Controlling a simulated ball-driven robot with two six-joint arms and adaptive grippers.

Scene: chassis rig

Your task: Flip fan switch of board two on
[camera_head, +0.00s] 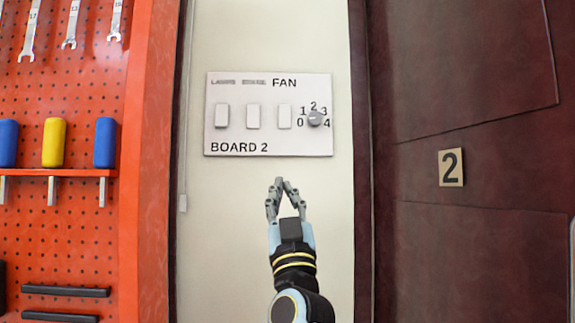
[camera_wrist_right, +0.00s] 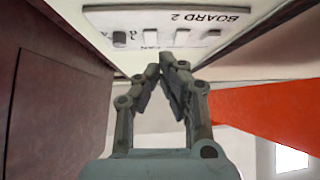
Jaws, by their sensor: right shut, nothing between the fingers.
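The switch board marked BOARD 2 (camera_head: 240,148) is on a pale wall strip in the head view. It has three white rocker switches in a row and a grey round knob (camera_head: 315,118) with numbers 0 to 4. The label FAN is above the rightmost rocker (camera_head: 284,117) and the knob. My right gripper (camera_head: 280,183) is shut and empty, below the board and apart from it in the picture. In the right wrist view, the gripper (camera_wrist_right: 167,58) has its fingertips together below the board (camera_wrist_right: 225,20), which appears upside down. My left gripper is not in view.
An orange pegboard (camera_head: 70,95) with wrenches and coloured-handled tools is at the left. A dark reddish-brown panel (camera_head: 480,260) with a number 2 plate (camera_head: 451,167) is at the right. The pale wall around the gripper is clear.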

